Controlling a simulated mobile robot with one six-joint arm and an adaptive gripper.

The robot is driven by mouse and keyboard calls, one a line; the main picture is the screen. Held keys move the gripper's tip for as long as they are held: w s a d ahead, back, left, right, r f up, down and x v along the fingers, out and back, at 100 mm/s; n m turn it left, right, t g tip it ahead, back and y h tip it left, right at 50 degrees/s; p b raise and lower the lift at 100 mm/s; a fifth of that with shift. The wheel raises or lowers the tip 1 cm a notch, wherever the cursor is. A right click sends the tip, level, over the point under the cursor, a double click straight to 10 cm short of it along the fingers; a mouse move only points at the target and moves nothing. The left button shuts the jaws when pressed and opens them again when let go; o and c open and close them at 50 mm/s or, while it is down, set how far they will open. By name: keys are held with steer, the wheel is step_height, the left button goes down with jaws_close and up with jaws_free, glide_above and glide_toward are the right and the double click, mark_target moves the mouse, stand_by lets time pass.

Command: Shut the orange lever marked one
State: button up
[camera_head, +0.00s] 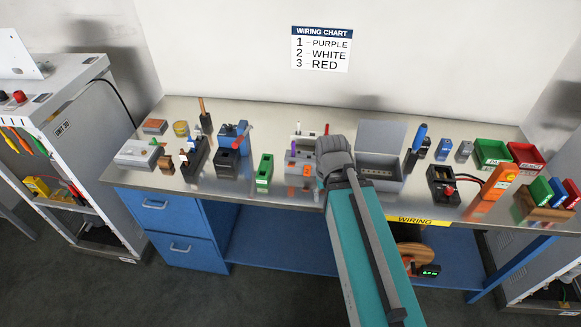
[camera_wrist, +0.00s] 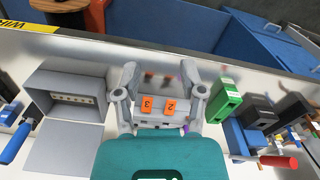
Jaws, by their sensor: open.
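A pale connector block (camera_head: 292,168) stands on the bench, left of my gripper in the head view. It also shows between my fingers in the wrist view (camera_wrist: 160,121). In the wrist view it bears an orange lever marked 3 (camera_wrist: 147,103) and an orange lever marked 2 (camera_wrist: 170,106). I cannot make out the lever marked one; the finger at right may hide it. A bit of purple (camera_wrist: 186,128) shows beside that finger. In the head view an orange patch (camera_head: 306,170) shows on the block, its mark unreadable. My gripper (camera_wrist: 163,88) is open, its fingers either side of the levers.
A grey open-lid box (camera_head: 380,178) stands right of my gripper, and a green block (camera_head: 264,172) to the left. An orange upright part (camera_head: 497,183) and coloured bins (camera_head: 492,152) are farther right.

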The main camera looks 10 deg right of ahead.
steer(key=shift+w, duration=0.15)
steer(key=c, duration=0.4)
steer(key=shift+w+r, duration=0.15)
steer(key=shift+w, duration=0.15)
steer(key=shift+c, duration=1.2)
steer(key=w+a+r+m+p, duration=0.1)
steer(key=w+a+r+p, duration=0.1)
steer(key=w, duration=0.5)
steer(key=w+a+r+m+p, duration=0.1)
steer(key=w+a+r+p, duration=0.1)
steer(key=w, duration=0.5)
steer(key=w+a+r+p, duration=0.2)
steer(key=w+r+p, duration=0.1)
steer(key=w, duration=0.4)
steer(key=shift+w+a+m+t, duration=0.15)
steer(key=shift+a+m+t, duration=0.15)
steer(key=shift+m, duration=0.1)
jaws_close()
steer(key=shift+w+a, duration=0.3)
steer(key=shift+w, duration=0.25)
